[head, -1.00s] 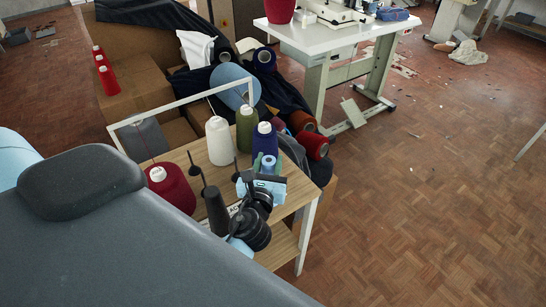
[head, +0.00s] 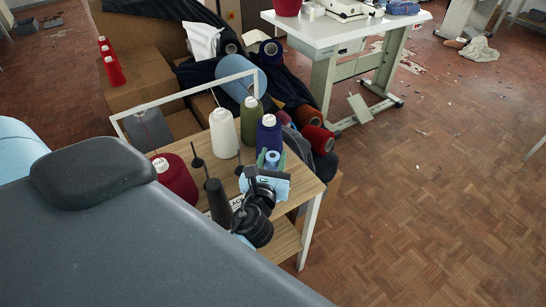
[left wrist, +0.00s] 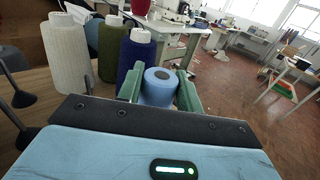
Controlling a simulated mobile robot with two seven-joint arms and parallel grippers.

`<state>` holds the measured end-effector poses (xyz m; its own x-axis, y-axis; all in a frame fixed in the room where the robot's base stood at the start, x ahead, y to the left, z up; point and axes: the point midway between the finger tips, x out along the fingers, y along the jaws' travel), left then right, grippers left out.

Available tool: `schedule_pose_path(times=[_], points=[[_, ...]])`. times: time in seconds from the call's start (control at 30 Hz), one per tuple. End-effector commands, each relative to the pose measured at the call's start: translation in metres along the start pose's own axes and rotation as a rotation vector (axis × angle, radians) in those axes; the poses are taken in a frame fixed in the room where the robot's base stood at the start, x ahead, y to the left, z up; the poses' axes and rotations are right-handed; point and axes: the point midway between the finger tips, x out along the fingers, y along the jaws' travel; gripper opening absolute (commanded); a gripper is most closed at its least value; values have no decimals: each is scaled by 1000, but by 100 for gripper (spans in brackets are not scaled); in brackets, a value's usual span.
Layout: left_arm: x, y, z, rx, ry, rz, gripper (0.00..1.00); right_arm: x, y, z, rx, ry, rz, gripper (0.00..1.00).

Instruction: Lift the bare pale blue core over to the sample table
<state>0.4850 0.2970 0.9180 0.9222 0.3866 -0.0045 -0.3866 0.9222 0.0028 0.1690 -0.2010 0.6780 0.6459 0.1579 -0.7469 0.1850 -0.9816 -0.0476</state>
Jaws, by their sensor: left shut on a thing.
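The pale blue core (head: 272,159) is a small cylinder with a dark hole in its top. It stands in front of the navy cone on the wooden-topped stand. My left gripper (head: 267,178) is shut on it. In the left wrist view the core (left wrist: 159,87) sits upright between the two green fingers (left wrist: 160,100). Its lower end is hidden, so I cannot tell whether it touches the stand. I cannot tell for sure which table is the sample table; a white-topped table (head: 325,32) stands at the back. My right gripper is not in view.
On the stand (head: 285,198) are a white cone (head: 223,134), an olive cone (head: 250,122), a navy cone (head: 268,133) and a dark red cone (head: 175,178). A white frame (head: 190,92) rises behind. Cloth and loose cones lie behind; the floor at right (head: 430,200) is mostly clear.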

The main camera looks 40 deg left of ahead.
Motion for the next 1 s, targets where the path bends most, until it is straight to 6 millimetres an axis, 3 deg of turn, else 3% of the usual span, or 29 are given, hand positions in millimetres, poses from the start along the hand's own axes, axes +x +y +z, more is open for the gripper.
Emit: schedule_pose_path(times=[0.17,0.2,0.37,0.67,1.0], points=[[0,0,-3,0,0,0,0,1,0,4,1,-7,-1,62],[0,0,-2,0,-1,0,41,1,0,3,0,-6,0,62],[0,0,-2,0,-1,0,61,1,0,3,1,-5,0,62],[0,0,-2,0,0,0,61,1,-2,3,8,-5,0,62],[-47,0,-6,1,6,0,61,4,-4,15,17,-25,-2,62]])
